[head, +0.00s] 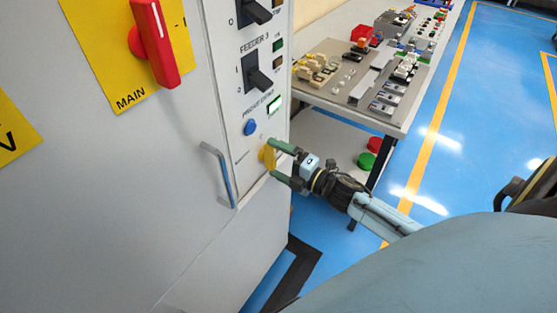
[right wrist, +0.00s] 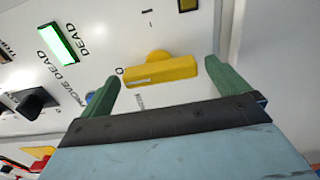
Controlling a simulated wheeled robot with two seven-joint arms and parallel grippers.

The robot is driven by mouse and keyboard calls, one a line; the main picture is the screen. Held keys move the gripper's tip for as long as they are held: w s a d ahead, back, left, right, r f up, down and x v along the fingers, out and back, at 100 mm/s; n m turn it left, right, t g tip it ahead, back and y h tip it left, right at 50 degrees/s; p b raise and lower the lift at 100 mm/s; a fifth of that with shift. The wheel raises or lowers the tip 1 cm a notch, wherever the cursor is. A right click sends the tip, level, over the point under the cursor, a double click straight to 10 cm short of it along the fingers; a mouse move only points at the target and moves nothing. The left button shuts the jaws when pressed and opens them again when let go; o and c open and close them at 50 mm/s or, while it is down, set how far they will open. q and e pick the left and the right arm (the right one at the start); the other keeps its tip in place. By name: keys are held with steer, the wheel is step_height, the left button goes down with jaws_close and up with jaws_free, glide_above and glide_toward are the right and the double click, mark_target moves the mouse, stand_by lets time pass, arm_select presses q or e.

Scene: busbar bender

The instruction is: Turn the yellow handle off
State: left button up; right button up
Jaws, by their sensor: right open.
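The yellow handle (head: 267,156) is on the lower part of the cabinet's control strip, below the blue button. In the right wrist view the yellow handle (right wrist: 160,71) shows as a bar on a round yellow base, lying nearly level across the picture, with a black "O" mark by its left end. My right gripper (head: 276,160) is at the handle with its green fingers apart. In the right wrist view the right gripper (right wrist: 160,82) has one finger on each side of the bar. I cannot tell whether either finger touches it. My left gripper is not in view.
A red main handle (head: 158,45) on a yellow plate, black feeder switches (head: 258,80), a lit green indicator (head: 274,104), a blue button (head: 250,128) and a grey door handle (head: 219,174) are on the cabinet. A bench (head: 385,122) with parts stands at the right. Blue floor is clear beyond.

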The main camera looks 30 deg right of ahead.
steer(key=v, duration=1.3)
steer(key=shift+s, duration=0.2)
steer(key=s+d+f+m+g+h, duration=0.1)
steer(key=s+f+m+g+h, duration=0.2)
steer(key=f, duration=0.5)
steer(key=s+f+m+g+h, duration=0.1)
steer(key=s+f+m+h, duration=0.1)
steer(key=f+m, duration=0.45)
steer(key=s+d+f+m+g+h, duration=0.1)
steer(key=s+f+m+h, duration=0.15)
steer(key=f, duration=0.75)
steer(key=s+a+f+m+g, duration=0.2)
steer(key=s+a+f+g, duration=0.1)
steer(key=s+f, duration=0.3)
steer(key=s+a+f+m+g, duration=0.3)
steer(key=s+f, duration=0.3)
steer(key=shift+s+f, duration=0.3)
steer(key=s+a+f+m+g, duration=0.1)
steer(key=s+a, duration=0.1)
steer(key=s, duration=0.1)
steer(key=s+a+f+m+g, duration=0.1)
steer(key=s+f+g, duration=0.1)
steer(key=s, duration=0.2)
steer(key=s+a+f+m+g, duration=0.1)
steer(key=s+a, duration=0.1)
steer(key=s, duration=0.2)
steer(key=shift+a+f+g+y, duration=0.25)
steer(key=shift+a+g, duration=0.05)
steer(key=shift+a, duration=0.1)
steer(key=shift+c, duration=0.3)
